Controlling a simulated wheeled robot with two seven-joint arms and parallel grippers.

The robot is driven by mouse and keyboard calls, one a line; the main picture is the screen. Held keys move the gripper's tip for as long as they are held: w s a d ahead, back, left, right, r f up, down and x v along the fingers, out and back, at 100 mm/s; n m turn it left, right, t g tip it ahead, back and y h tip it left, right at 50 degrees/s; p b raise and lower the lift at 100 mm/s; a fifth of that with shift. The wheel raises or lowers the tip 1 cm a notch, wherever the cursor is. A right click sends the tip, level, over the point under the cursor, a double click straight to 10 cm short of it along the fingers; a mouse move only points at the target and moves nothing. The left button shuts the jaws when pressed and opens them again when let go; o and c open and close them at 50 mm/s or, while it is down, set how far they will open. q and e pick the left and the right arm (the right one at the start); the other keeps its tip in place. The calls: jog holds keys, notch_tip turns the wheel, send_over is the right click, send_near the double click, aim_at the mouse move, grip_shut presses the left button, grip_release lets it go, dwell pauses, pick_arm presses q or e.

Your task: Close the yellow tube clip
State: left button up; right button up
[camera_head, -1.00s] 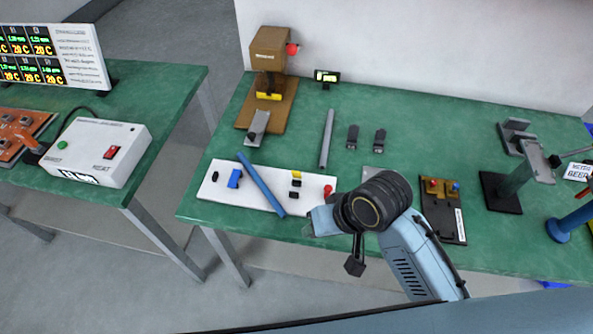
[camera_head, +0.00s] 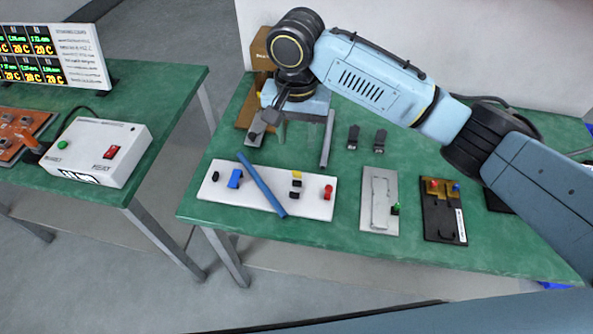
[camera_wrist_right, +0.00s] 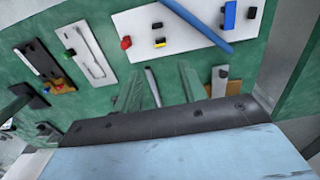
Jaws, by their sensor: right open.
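The yellow tube clip (camera_head: 296,173) is a small block on the white board (camera_head: 236,198), beside a black piece (camera_head: 296,183). It also shows in the right wrist view (camera_wrist_right: 160,44). I cannot tell whether the clip is open or shut. My right gripper (camera_head: 277,133) is open and empty, over the bench behind the board, close to the grey tube (camera_head: 327,140). In the right wrist view my two fingers are spread, with the gripper (camera_wrist_right: 161,90) apart from the clip. My left gripper is out of view.
A blue tube (camera_head: 261,184) lies across the white board, between a blue clip (camera_head: 235,178) and the yellow one. A red clip (camera_head: 328,192) sits at the board's right end. A grey plate (camera_head: 379,221) is to the right. A brown stand is partly hidden by my right arm.

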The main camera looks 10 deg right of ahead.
aim_at(297, 173)
notch_tip(297, 173, down, 13)
jog(key=shift+r+b, duration=0.1)
jog(key=shift+b, duration=0.95)
grip_shut()
